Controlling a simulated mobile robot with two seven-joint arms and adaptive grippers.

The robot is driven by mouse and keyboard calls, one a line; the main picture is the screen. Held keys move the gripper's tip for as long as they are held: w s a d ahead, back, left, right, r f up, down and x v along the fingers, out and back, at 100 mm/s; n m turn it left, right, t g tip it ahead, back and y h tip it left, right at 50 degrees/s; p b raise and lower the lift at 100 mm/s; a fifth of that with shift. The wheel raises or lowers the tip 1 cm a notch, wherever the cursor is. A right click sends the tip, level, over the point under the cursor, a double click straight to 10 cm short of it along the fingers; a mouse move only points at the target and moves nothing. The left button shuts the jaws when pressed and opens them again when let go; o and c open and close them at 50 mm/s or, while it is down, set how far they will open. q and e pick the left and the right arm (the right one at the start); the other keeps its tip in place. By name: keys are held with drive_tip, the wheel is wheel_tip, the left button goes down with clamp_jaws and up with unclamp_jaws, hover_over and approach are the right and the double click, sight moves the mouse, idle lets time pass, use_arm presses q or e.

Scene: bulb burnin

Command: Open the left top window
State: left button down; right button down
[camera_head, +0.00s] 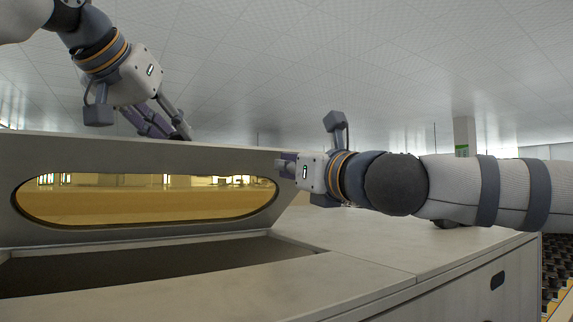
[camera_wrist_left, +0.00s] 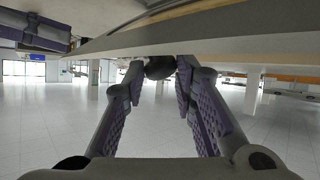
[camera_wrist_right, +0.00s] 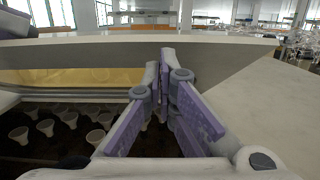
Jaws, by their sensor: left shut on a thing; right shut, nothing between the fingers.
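The left top window is a grey lid (camera_head: 245,160) with a long oval yellow-tinted pane (camera_head: 150,200). It stands tilted up above a dark opening (camera_head: 150,265). My left gripper (camera_head: 172,132) is at the lid's far upper edge, its tips partly hidden behind it. In the left wrist view its fingers close on a dark round knob (camera_wrist_left: 160,68) under the panel edge. My right gripper (camera_head: 284,166) is shut and empty at the lid's right end; in the right wrist view its fingertips (camera_wrist_right: 166,62) overlap the lid's inner face, and contact is unclear.
Several pale bulb-like cups (camera_wrist_right: 45,126) stand inside the opening. A dark slot (camera_head: 497,281) is in the cabinet's front. A roller conveyor (camera_head: 557,255) is at the far right.

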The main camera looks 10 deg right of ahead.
use_arm(q)
drive_tip(key=shift+w+a+f, duration=0.1)
drive_tip(key=shift+w+f, duration=0.1)
drive_tip(key=shift+f, duration=0.1)
use_arm(e)
drive_tip(key=shift+w, duration=0.15)
drive_tip(key=shift+r, duration=0.1)
drive_tip(key=shift+w+a+r, duration=0.15)
drive_tip(key=shift+w+r, duration=0.3)
drive_tip(key=shift+r, duration=0.25)
use_arm(q)
drive_tip(key=c, duration=1.3)
unclamp_jaws()
use_arm(e)
drive_tip(key=shift+a+r, duration=0.1)
use_arm(q)
drive_tip(key=shift+d, duration=0.2)
drive_tip(key=shift+s, duration=0.1)
